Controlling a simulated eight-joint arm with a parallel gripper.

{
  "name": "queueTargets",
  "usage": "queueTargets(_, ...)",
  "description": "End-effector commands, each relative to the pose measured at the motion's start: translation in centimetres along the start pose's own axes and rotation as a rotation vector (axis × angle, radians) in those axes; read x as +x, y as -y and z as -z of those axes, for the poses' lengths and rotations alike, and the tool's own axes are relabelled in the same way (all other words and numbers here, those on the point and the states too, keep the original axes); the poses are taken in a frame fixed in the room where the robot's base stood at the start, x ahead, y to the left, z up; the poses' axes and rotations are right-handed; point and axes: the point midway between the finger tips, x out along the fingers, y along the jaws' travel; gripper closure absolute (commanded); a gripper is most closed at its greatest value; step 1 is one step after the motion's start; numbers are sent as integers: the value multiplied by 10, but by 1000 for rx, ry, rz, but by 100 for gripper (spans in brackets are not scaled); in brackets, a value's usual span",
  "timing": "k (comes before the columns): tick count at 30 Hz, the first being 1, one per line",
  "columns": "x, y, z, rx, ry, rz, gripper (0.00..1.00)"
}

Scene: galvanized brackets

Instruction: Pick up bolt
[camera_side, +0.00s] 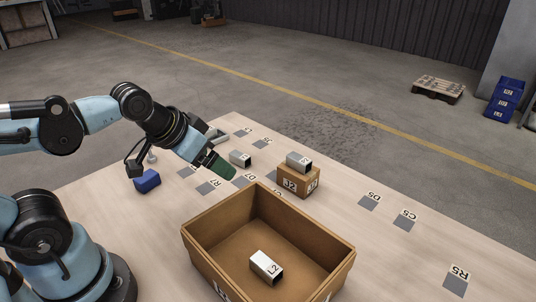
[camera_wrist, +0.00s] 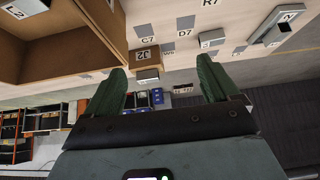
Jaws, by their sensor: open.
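I cannot make out a bolt for certain in either view. A small pale grey piece (camera_side: 152,157) behind a blue block (camera_side: 147,181) in the side view is too small to identify. My gripper (camera_side: 224,172), with green fingers, is above the table near the middle markers, behind the large cardboard box. In the wrist view, its two fingers (camera_wrist: 161,72) are spread apart with nothing between them.
The open cardboard box (camera_side: 330,240) holds a metal bracket (camera_side: 266,266) marked L2. A small carton (camera_side: 300,184) carries another bracket (camera_side: 299,162). More brackets (camera_side: 240,159) (camera_side: 214,136) stand near my gripper. The table's right side (camera_side: 420,255) is mostly clear, with flat labelled markers.

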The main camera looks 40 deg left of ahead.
Motion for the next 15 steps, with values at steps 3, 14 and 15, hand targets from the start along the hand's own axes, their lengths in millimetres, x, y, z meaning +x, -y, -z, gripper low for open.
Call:
queueTargets(3,1,-2,-2,-2,-6,-4,31)
queueTargets(14,0,0,0,-3,-1,-1,43)
queueTargets(15,0,2,1,-6,3,4,43)
